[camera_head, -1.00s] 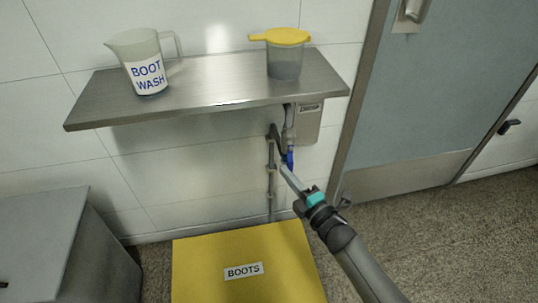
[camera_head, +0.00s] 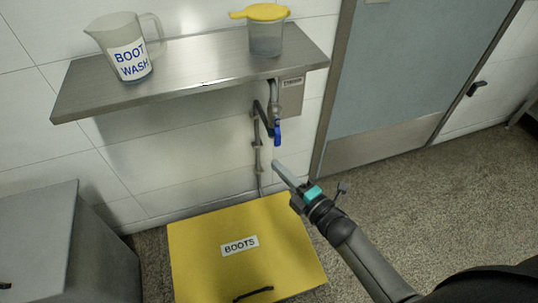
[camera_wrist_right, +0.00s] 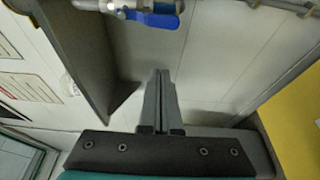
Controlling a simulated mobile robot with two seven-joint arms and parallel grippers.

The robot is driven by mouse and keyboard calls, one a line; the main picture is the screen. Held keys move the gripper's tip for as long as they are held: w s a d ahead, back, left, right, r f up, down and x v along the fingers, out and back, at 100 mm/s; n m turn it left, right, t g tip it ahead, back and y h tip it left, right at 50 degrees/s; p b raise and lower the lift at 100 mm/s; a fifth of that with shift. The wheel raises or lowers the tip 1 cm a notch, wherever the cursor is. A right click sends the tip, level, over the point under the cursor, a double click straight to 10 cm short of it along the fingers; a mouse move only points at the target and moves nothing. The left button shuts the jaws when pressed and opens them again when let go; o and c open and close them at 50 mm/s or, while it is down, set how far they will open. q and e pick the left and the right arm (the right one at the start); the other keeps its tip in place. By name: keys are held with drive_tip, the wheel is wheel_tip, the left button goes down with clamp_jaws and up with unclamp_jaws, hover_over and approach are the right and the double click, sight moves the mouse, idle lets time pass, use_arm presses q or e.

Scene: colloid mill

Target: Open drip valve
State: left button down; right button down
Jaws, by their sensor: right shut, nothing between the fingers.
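The drip valve's blue handle (camera_head: 277,133) hangs down from the pipe under the steel shelf, near the wall. In the right wrist view the blue handle (camera_wrist_right: 152,19) is at the top, on a metal pipe, and lies crosswise in that picture. My right gripper (camera_head: 276,165) is shut and empty, below the blue handle and apart from it. Its closed fingers (camera_wrist_right: 159,90) point towards the wall in the right wrist view. My left gripper is not in view.
A steel shelf (camera_head: 190,70) above holds a BOOT WASH jug (camera_head: 128,58) and a yellow-lidded container (camera_head: 265,38). A grey box (camera_head: 285,97) hangs by the valve. A yellow BOOTS box (camera_head: 200,265) is below. A grey cabinet (camera_head: 35,240) stands left, a door (camera_head: 400,70) right.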

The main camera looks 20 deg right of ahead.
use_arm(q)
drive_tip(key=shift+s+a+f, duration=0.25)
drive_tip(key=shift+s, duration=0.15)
use_arm(e)
drive_tip(key=shift+v, duration=1.25)
drive_tip(key=shift+f, duration=0.1)
